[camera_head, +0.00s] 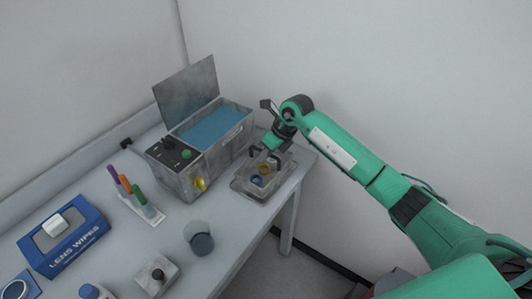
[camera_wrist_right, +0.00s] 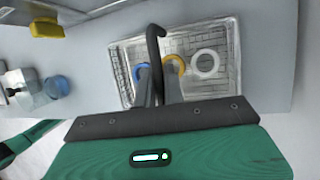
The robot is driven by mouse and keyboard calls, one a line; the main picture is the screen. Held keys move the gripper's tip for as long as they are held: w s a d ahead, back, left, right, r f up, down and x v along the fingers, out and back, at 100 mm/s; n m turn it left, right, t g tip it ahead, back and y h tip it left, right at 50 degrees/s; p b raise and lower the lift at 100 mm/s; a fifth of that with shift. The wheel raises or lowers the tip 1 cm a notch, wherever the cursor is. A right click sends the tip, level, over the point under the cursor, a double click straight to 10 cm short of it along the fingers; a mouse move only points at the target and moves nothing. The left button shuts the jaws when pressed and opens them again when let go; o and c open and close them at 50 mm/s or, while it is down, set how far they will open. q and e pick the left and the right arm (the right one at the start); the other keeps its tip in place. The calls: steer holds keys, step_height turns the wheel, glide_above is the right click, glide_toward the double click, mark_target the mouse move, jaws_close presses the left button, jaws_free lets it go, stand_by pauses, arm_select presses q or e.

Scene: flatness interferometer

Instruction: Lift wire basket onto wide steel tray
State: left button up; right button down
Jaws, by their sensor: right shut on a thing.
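The wire basket (camera_head: 270,178) is at the far right end of the table, with small rings inside. In the right wrist view the basket (camera_wrist_right: 200,42) shows mesh walls and a blue, a yellow and a white ring. My right gripper (camera_head: 266,154) is above it, shut on its dark handle (camera_wrist_right: 155,45). The wide steel tray (camera_head: 246,190) shows as a shallow metal rim around and below the basket. I cannot tell whether the basket touches the tray. My left gripper is not in view.
A grey tank (camera_head: 172,180) with blue liquid, a raised lid (camera_head: 188,90) and a yellow tap (camera_head: 200,184) stands just left of the basket. A pen rack (camera_head: 142,208), a beaker (camera_head: 199,240) and a lens wipes box (camera_head: 62,238) stand nearer. The wall is behind.

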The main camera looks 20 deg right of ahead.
steer(key=shift+f+b, duration=0.35)
steer(key=shift+f, duration=0.1)
steer(key=c, duration=1.4)
jaws_free()
steer(key=shift+r+p, duration=1.35)
steer(key=shift+r, duration=1.25)
step_height(320, 180, up, 7)
steer(key=p, duration=0.3)
steer(key=shift+f, duration=0.1)
